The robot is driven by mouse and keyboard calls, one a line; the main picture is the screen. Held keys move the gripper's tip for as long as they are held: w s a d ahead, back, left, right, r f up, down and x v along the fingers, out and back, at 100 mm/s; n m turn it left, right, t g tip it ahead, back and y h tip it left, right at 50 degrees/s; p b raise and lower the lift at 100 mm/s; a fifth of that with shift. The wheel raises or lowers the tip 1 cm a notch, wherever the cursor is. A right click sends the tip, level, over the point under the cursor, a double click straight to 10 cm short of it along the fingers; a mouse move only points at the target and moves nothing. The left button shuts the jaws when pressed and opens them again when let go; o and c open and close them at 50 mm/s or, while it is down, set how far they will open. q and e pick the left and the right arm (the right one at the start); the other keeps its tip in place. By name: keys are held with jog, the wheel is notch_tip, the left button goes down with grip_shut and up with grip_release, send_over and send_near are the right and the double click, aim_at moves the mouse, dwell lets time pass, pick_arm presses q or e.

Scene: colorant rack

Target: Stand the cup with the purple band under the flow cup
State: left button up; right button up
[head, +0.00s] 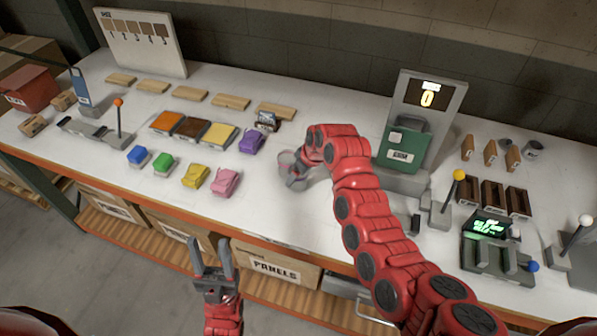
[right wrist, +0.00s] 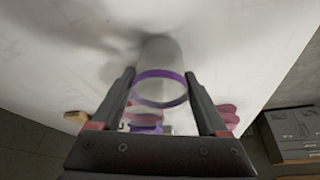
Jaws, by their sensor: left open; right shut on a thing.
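The cup with the purple band (right wrist: 159,58) is pale and stands between the fingers of my right gripper (right wrist: 161,98) in the right wrist view. The purple ring runs around its near end. In the head view my right gripper (head: 292,172) is over the middle of the white bench, shut on the cup, which is mostly hidden there by the gripper and arm. My left gripper (head: 212,268) is open and empty in front of the bench's front edge. I cannot clearly make out the flow cup; my right arm covers part of the bench.
A green device (head: 404,143) stands before a grey display panel (head: 428,98) right of my arm. Purple (head: 251,142) and pink (head: 226,181) items lie left of my right gripper. Several levers and dark trays crowd the right side.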

jog(key=shift+f, duration=0.2)
jog(key=o, duration=1.2)
jog(key=shift+r, duration=0.15)
